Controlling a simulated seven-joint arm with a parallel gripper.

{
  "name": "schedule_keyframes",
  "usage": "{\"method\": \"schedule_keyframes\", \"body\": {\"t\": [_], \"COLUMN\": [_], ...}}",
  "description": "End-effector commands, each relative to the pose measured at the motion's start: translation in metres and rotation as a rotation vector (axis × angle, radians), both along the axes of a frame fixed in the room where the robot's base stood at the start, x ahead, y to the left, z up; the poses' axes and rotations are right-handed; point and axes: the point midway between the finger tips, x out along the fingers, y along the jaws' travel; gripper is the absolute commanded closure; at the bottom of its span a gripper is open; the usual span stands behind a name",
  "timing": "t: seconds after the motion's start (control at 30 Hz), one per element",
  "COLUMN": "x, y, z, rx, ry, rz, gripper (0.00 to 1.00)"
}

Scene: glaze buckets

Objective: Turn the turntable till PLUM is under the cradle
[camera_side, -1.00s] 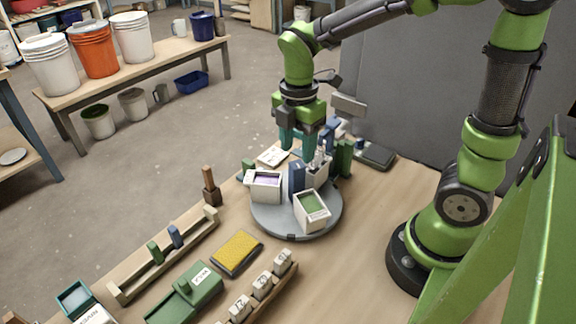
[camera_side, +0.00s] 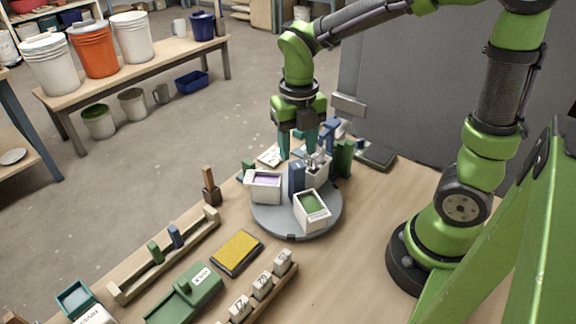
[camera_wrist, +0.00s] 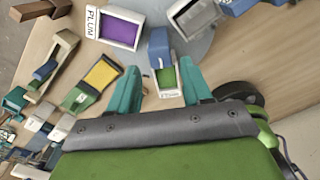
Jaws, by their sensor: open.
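The round grey turntable (camera_side: 268,222) carries white open-topped buckets. The PLUM bucket (camera_side: 265,187) with purple glaze is at its left; its label reads PLUM in the wrist view (camera_wrist: 118,28). A green-glaze bucket (camera_side: 311,210) is at the front, and another pale bucket (camera_side: 317,172) at the back right. A blue upright block (camera_side: 296,178) stands between them. My gripper (camera_side: 298,152) is open and empty, above the turntable's back part; its teal fingers also show in the wrist view (camera_wrist: 160,75). I cannot clearly pick out the cradle; blue and green parts behind may be it.
A green upright block (camera_side: 343,158) and a dark tray (camera_side: 375,156) lie at the back right. A yellow sponge pad (camera_side: 237,252), a wooden rack (camera_side: 165,255) and a numbered block row (camera_side: 262,286) are in front. The table at right front is clear.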

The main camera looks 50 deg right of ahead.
Motion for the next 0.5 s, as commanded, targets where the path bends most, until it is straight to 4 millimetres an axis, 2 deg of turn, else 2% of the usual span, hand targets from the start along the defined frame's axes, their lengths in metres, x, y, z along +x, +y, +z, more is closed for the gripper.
{"method": "schedule_keyframes", "body": {"t": [0.5], "x": [0.0], "y": [0.0], "z": [-0.0004], "rx": [0.0], "ry": [0.0], "rz": [-0.015], "gripper": [0.51]}}
